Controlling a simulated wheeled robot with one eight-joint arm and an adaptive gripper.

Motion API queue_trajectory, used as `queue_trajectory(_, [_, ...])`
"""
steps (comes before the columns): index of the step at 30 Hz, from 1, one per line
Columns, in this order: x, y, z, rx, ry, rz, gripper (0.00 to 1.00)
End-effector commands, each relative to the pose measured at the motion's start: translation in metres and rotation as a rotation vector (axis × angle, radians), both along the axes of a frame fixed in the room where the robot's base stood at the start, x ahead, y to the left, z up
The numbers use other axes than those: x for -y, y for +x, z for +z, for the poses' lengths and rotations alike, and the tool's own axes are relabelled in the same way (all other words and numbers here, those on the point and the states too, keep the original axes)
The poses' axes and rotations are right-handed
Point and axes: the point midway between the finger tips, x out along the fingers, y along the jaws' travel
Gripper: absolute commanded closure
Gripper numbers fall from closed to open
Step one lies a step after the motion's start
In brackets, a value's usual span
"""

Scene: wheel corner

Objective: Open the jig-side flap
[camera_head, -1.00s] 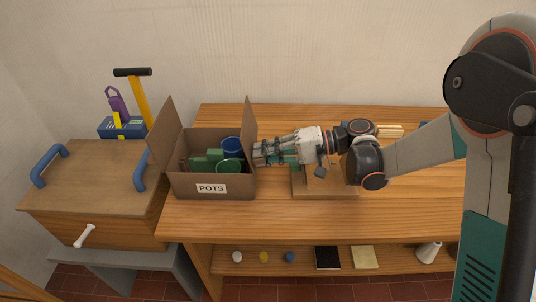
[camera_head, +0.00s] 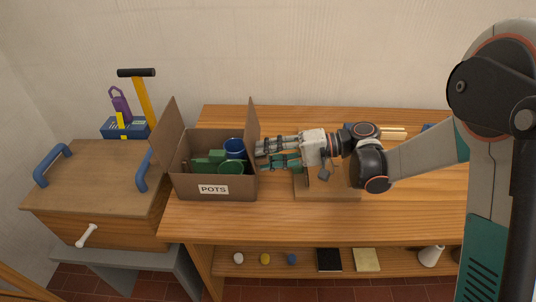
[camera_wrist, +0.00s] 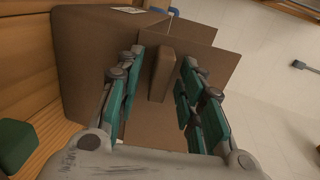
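The brown cardboard box (camera_head: 215,191), labelled POTS, stands at the left end of the wooden workbench. Its right flap (camera_head: 251,128), on the jig side, stands almost upright. Its left flap (camera_head: 169,130) also stands up, leaning outward. My gripper (camera_head: 260,153) is just right of the box, fingers pointing left at its right side. In the wrist view my gripper (camera_wrist: 155,90) has its fingers spread, with the cardboard flap (camera_wrist: 205,54) ahead. A small brown block (camera_wrist: 162,76) shows between the fingers; I see no finger pressing it. Contact with the flap is unclear.
Green items (camera_head: 210,161) and a blue pot (camera_head: 234,148) are in the box. A wooden jig board (camera_head: 330,194) lies under my wrist. A wooden cabinet with blue handles (camera_head: 143,177) stands left. The bench front (camera_head: 260,218) is clear.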

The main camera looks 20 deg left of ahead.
Motion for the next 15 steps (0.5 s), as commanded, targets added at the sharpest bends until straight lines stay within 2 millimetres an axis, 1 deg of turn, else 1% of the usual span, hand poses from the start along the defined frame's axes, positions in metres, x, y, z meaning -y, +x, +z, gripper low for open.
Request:
queue_trajectory(5, [0.022,0.008,0.005,0.000,0.000,-0.004,0.65])
queue_trajectory(12, [0.068,0.023,0.016,0.000,0.000,-0.004,0.65])
queue_trajectory(15, [0.084,0.028,0.020,0.000,0.000,-0.003,0.65])
